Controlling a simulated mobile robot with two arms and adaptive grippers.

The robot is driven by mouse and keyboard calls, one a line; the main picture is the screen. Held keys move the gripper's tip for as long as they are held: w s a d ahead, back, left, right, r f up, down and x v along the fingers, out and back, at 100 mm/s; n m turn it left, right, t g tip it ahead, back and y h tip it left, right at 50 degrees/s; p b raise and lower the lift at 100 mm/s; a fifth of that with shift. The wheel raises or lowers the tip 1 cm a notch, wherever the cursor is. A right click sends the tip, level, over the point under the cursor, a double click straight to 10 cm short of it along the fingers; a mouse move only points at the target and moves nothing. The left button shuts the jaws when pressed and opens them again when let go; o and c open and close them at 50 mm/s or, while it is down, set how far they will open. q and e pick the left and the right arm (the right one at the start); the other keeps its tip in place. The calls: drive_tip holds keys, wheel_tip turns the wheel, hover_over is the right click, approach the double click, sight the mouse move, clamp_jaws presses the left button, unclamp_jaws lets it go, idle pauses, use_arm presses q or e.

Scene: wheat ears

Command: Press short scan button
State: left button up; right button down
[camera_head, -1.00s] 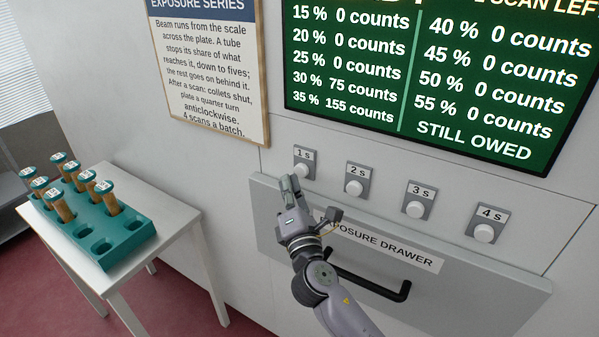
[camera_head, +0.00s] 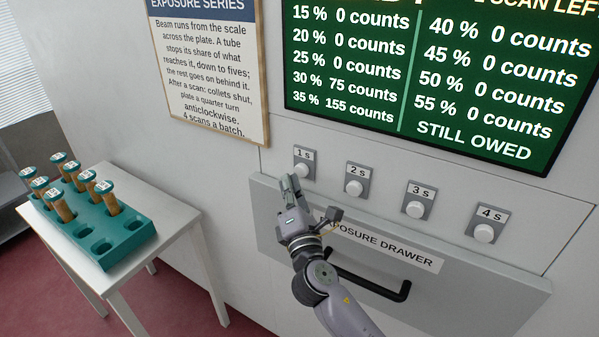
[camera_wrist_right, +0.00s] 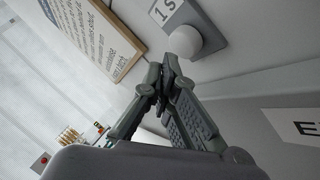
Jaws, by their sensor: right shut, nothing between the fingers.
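The round white button marked 1 s (camera_head: 301,171) is on a grey plate on the wall, leftmost in a row. My right gripper (camera_head: 289,182) is shut and empty, its fingertips just below and left of that button in the head view. In the right wrist view the shut fingertips (camera_wrist_right: 166,62) sit close to the white button (camera_wrist_right: 185,41); I cannot tell whether they touch it. The buttons marked 2 s (camera_head: 354,187), 3 s (camera_head: 415,209) and 4 s (camera_head: 484,233) stand to the right. My left gripper is out of view.
The exposure drawer (camera_head: 480,287) with a black handle (camera_head: 372,286) lies below the buttons, behind my right arm. A green counts screen (camera_head: 440,75) and a text board (camera_head: 208,75) are above. At left, a white table (camera_head: 180,222) bears a teal rack (camera_head: 130,257) with several tubes.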

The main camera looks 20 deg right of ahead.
drive_tip(key=shift+w+d, duration=0.25)
drive_tip(key=shift+d, duration=0.05)
drive_tip(key=shift+w+d, duration=0.3)
drive_tip(key=shift+d, duration=0.2)
idle(0.9)
drive_tip(key=shift+a, duration=0.15)
drive_tip(key=shift+s+a, duration=0.6)
drive_tip(key=shift+a, duration=0.05)
drive_tip(key=shift+s+a, duration=0.8)
drive_tip(key=shift+a, duration=0.2)
drive_tip(key=shift+s+a, duration=0.75)
drive_tip(key=shift+a, duration=0.25)
